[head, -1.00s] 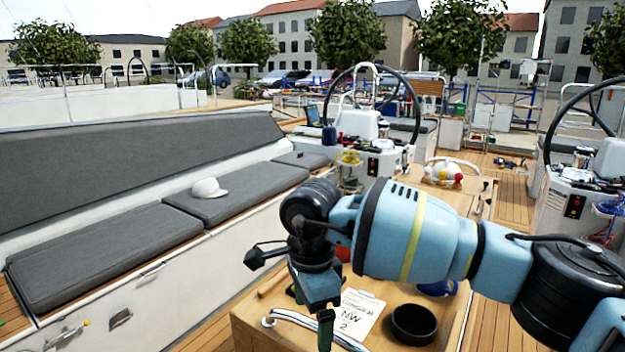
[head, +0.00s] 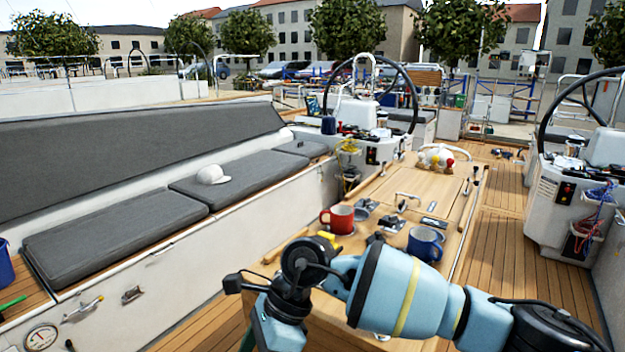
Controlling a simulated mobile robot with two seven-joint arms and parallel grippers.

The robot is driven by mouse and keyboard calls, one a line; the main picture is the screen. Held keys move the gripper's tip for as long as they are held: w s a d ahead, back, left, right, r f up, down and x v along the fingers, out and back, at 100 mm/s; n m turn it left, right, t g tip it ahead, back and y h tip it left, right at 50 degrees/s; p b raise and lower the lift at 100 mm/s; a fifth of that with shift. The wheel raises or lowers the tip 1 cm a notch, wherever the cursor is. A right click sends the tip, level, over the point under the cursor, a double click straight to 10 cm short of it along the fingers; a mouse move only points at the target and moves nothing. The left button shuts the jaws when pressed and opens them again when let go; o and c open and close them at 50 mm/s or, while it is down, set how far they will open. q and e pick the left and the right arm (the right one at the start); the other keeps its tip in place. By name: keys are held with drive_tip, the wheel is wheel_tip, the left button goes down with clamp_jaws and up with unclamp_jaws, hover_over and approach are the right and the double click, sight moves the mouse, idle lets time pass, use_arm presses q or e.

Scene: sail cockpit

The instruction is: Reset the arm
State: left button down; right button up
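My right arm (head: 395,295) comes in from the lower right, light blue with a yellow band and black joints. It reaches left across the near part of the wooden cockpit table (head: 440,205). Its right gripper (head: 262,335) points down at the bottom edge and is partly cut off. I cannot tell whether its fingers are open or shut, and I see nothing held. My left arm and gripper are not in view. The arm covers much of the table's near end.
A red mug (head: 339,219) and a blue mug (head: 425,243) stand on the table just beyond the arm. A grey-cushioned bench (head: 120,235) with a white cap (head: 213,174) runs along the left. Steering pedestals (head: 565,205) stand beyond. Wooden deck (head: 510,255) at right is clear.

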drive_tip(key=s+a+r+m+g+y, duration=0.25)
drive_tip(key=s+a+m+y, duration=0.55)
drive_tip(key=y, duration=0.5)
drive_tip(key=w+d+f+m+t, duration=0.35)
drive_tip(key=d+m+t, duration=0.25)
drive_tip(key=m+t, duration=0.55)
drive_tip(key=w+d+f+m+t, duration=0.35)
drive_tip(key=d+m+t, duration=0.4)
drive_tip(key=m, duration=0.75)
drive_tip(key=s+d+f+m+t+h, duration=0.1)
drive_tip(key=d+f+m+t+h, duration=0.3)
drive_tip(key=d+f+m+h, duration=0.45)
drive_tip(key=s+d+f+m+g+h, duration=0.3)
drive_tip(key=s+d+f+m, duration=0.3)
drive_tip(key=s+f, duration=0.4)
drive_tip(key=s+d+f+m+g+h, duration=0.4)
drive_tip(key=s+d+f+m+h, duration=0.1)
drive_tip(key=s+d+f, duration=0.4)
drive_tip(key=shift+s+d+f+m, duration=0.15)
drive_tip(key=shift+s+f+m, duration=0.5)
drive_tip(key=shift+s, duration=0.5)
